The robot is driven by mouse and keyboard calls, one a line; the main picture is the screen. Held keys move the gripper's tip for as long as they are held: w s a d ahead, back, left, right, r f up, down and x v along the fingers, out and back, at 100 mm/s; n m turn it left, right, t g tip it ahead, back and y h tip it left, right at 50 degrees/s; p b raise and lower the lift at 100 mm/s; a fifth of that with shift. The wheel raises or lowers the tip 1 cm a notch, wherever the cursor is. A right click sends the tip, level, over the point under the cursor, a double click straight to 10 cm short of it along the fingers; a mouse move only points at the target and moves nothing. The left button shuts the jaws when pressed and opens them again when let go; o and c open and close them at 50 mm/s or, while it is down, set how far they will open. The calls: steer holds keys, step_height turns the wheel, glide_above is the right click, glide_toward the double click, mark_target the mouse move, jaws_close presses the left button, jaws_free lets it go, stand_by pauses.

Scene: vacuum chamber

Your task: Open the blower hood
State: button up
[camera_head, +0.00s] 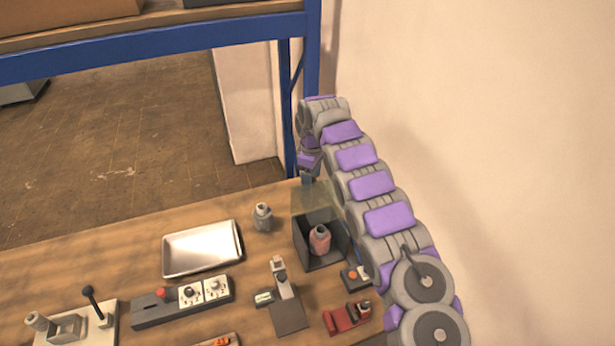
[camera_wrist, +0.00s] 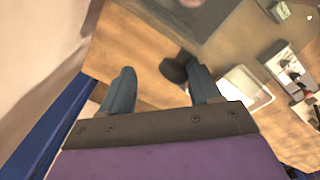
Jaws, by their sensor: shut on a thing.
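The blower is a dark grey box (camera_head: 325,262) near the table's back right edge, with a pinkish-red bottle (camera_head: 320,240) standing in it. Its hood (camera_head: 315,203), a see-through yellowish panel, stands raised at the back of the box, above its opening. My gripper (camera_head: 307,180) is at the hood's top edge and is shut on it. In the wrist view my two fingers (camera_wrist: 162,90) show with a gap between them; the clear panel is hard to make out there. The box shows blurred at the top of the wrist view (camera_wrist: 210,22).
A grey jar (camera_head: 263,217) stands left of the box, and a metal tray (camera_head: 202,250) lies further left. A small switch box (camera_head: 355,277), a red device (camera_head: 346,317) and a grey stand (camera_head: 284,295) are in front. A blue shelf post (camera_head: 312,60) rises behind my gripper; a wall is right.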

steer(key=shift+a+f, duration=0.15)
steer(key=shift+f, duration=0.05)
stand_by(0.4)
steer(key=shift+w+r, duration=0.1)
step_height(320, 180, up, 18)
steer(key=p, duration=0.8)
steer(key=shift+f, duration=0.25)
